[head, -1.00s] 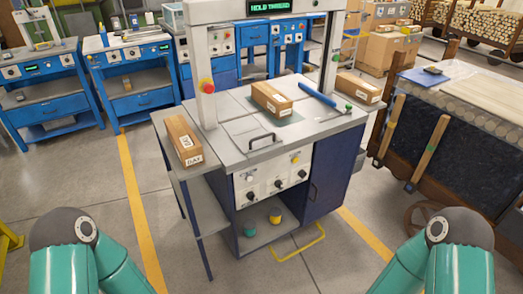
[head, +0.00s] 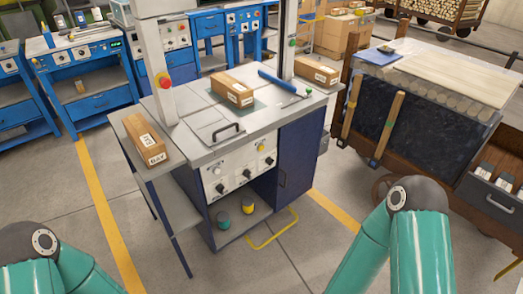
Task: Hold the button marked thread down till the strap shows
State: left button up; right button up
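The strapping machine (head: 203,143) stands ahead of me with a grey top and a dark blue body. Its light front panel (head: 238,173) has a white button (head: 217,170), a yellow button (head: 262,147) and several black knobs. The panel labels are too small to read, so I cannot tell which button is marked thread. A cardboard box (head: 233,87) lies on the machine top under the arch. No strap is clearly visible. Only the teal links of my two arms show at the bottom corners; both grippers are out of view.
A labelled box (head: 143,138) lies on the left side shelf and another (head: 316,71) on the right. A red stop button (head: 162,81) sits on the arch post. A yellow bar (head: 273,229) projects low in front. A wooden cart (head: 430,120) stands right. Floor before the machine is clear.

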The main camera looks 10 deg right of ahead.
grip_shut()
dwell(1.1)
